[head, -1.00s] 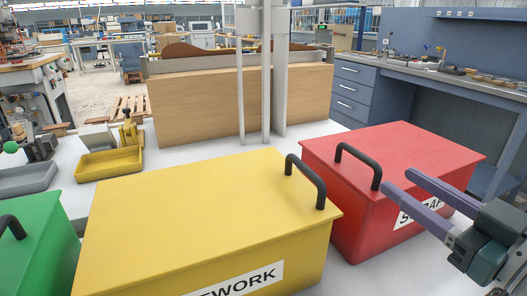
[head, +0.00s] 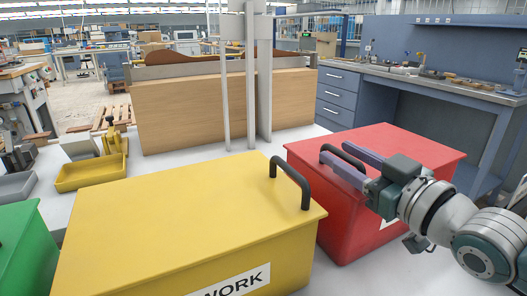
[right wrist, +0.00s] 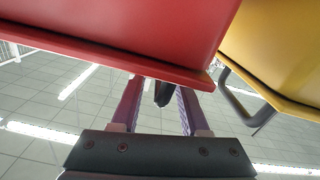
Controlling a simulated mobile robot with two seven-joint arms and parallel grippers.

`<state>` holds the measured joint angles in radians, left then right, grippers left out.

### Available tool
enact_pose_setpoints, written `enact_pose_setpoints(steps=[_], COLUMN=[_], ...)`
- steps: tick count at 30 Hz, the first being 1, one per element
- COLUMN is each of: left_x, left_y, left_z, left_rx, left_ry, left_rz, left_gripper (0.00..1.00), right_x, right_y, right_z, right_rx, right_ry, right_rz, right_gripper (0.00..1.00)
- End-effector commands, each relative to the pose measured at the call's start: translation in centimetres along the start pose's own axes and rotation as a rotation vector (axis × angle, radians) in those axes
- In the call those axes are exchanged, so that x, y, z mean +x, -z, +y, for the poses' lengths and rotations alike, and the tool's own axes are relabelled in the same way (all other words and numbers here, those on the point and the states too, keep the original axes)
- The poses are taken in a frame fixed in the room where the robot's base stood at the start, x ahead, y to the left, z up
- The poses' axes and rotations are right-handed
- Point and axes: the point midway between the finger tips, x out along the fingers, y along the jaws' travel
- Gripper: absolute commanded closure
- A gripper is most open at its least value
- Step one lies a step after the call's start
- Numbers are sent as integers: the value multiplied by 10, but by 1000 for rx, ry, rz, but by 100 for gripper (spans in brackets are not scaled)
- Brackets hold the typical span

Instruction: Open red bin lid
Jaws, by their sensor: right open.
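The red bin (head: 335,225) stands on the white table at the right of the head view, and its lid (head: 415,145) lies flat and closed on top. A black bar handle (head: 329,147) stands at the lid's left end. My right gripper (head: 333,153) is open, with its two purple fingers reaching from the right to the handle. In the right wrist view the handle (right wrist: 163,93) shows between the fingers, beyond the red lid's edge (right wrist: 110,55). I cannot tell whether a finger touches it. My arm partly hides the bin's label. My left gripper is not in view.
A yellow bin (head: 170,225) with a black handle (head: 291,182) stands close to the left of the red bin. A green bin (head: 25,245) is at the far left. A yellow tray (head: 92,173) and a wooden panel (head: 190,115) stand behind.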

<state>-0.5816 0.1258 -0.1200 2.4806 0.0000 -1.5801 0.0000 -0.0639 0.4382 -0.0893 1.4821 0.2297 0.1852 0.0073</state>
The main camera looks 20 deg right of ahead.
Motion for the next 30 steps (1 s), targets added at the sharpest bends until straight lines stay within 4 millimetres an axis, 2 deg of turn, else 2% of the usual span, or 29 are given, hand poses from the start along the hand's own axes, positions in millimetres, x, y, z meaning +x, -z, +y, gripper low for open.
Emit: enact_pose_setpoints(steps=[2,13,30], left_x=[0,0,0], left_y=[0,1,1], left_z=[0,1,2], left_rx=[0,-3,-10], left_ry=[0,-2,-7], left_rz=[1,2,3], left_gripper=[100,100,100], right_x=[0,0,0], right_y=[0,0,0], right_z=[0,0,0], right_rx=[0,0,-1], right_ry=[0,0,0], right_rz=[0,0,0], right_gripper=[57,99,100])
